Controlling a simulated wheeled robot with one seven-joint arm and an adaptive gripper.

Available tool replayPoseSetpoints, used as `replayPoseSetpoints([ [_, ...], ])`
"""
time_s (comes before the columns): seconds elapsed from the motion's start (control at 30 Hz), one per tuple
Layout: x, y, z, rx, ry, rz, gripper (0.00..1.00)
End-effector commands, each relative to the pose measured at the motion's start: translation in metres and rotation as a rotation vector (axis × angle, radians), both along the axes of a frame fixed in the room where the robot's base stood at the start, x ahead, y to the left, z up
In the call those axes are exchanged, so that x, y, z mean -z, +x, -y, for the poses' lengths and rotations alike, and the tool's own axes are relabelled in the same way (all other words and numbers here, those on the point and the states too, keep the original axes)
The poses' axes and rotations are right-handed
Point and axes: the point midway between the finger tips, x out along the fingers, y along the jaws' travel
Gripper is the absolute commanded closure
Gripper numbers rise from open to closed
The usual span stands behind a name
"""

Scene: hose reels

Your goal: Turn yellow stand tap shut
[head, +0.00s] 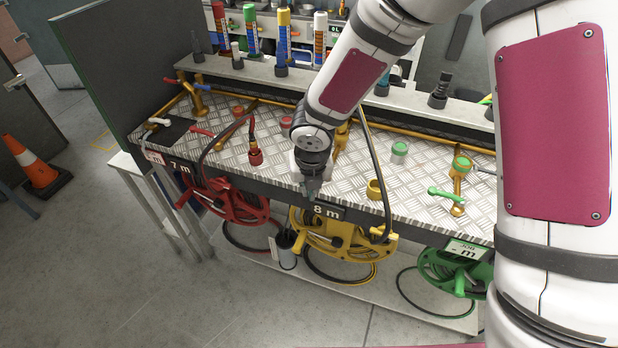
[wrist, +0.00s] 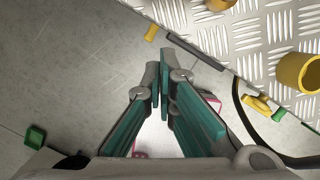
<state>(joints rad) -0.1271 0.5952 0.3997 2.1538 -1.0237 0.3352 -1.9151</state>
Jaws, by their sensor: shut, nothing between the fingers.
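The yellow stand (head: 341,137) shows only in part in the head view, behind my forearm on the tread-plate bench. My arm hides its tap handle, so I cannot tell how the handle is turned. My gripper (head: 311,192) points down at the bench's front edge, above the 8 m label and left of the stand. In the wrist view my gripper (wrist: 161,75) has its fingers together with nothing between them, over the floor beside the bench edge. A yellow cup-like fitting (head: 374,190) stands on the bench to its right, and also shows in the wrist view (wrist: 299,72).
The yellow hose reel (head: 345,243) hangs below my gripper, with a dark hose (head: 376,165) arching up at right. The red reel (head: 228,204) hangs left, the green reel (head: 455,270) right. A green-handled tap (head: 446,195) stands at right. The floor in front is clear.

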Motion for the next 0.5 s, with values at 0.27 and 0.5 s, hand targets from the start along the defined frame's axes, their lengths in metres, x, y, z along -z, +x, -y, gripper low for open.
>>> replayPoseSetpoints([
  [0.27,-0.009,0.031,-0.005,0.003,0.002,0.002,1.0],
  [0.5,-0.01,0.039,-0.006,0.001,0.001,0.002,1.0],
])
